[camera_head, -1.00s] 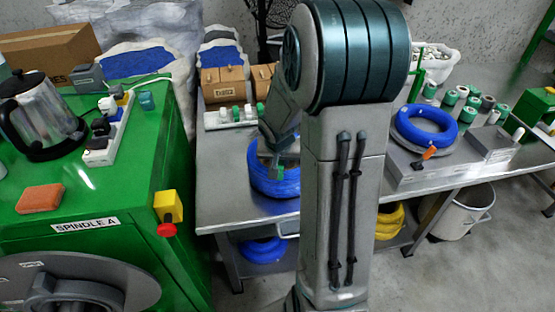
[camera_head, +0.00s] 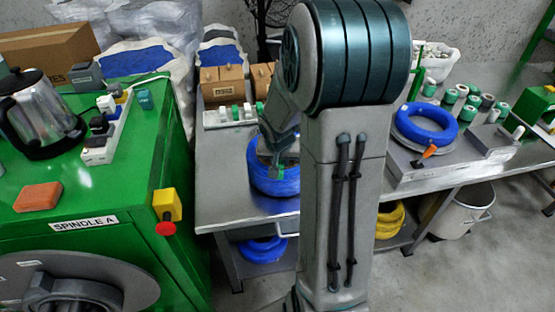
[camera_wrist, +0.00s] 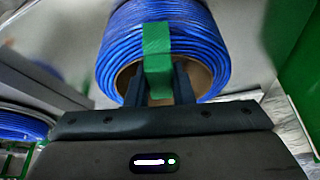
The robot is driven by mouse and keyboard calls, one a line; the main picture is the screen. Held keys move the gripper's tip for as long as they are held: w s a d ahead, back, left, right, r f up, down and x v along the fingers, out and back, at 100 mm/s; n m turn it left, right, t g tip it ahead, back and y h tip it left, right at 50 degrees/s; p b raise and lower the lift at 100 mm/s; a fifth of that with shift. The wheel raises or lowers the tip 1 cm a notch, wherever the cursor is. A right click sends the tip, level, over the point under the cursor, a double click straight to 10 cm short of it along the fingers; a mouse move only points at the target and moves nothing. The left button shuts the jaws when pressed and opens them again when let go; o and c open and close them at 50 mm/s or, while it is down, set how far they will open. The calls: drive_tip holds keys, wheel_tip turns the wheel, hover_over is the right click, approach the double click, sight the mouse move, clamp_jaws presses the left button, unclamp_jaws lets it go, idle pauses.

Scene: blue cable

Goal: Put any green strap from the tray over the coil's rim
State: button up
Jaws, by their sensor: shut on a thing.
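A blue cable coil (camera_head: 272,180) lies on the steel table, partly hidden behind my arm. In the wrist view the coil (camera_wrist: 198,40) fills the top middle, with its brown inner core facing me. My gripper (camera_wrist: 159,84) is shut on a green strap (camera_wrist: 157,48), which stands up between the fingers. The strap overlaps the coil's near rim in the picture; I cannot tell whether it touches or goes around it. In the head view my gripper (camera_head: 278,168) is at the coil, mostly hidden. A pale tray (camera_head: 222,122) with green and white pieces is behind the coil.
The green spindle cabinet (camera_head: 130,190) stands close on the left. Another blue coil (camera_head: 425,118) sits on a grey platform at the right, near several green-and-white spools (camera_head: 450,97). Brown boxes (camera_head: 222,86) stand behind the tray. More coils lie on the lower shelf.

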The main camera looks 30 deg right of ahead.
drive_tip(key=shift+f, duration=0.3)
drive_tip(key=shift+f+b, duration=0.35)
drive_tip(key=shift+b, duration=0.3)
drive_tip(key=shift+f+b, duration=0.4)
drive_tip(key=shift+b, duration=0.05)
drive_tip(key=shift+f, duration=0.15)
drive_tip(key=shift+r, duration=0.3)
drive_tip(key=shift+r+p, duration=0.35)
drive_tip(key=shift+r, duration=0.05)
drive_tip(key=shift+r, duration=0.1)
drive_tip(key=shift+r+p, duration=0.3)
drive_tip(key=shift+r, duration=0.15)
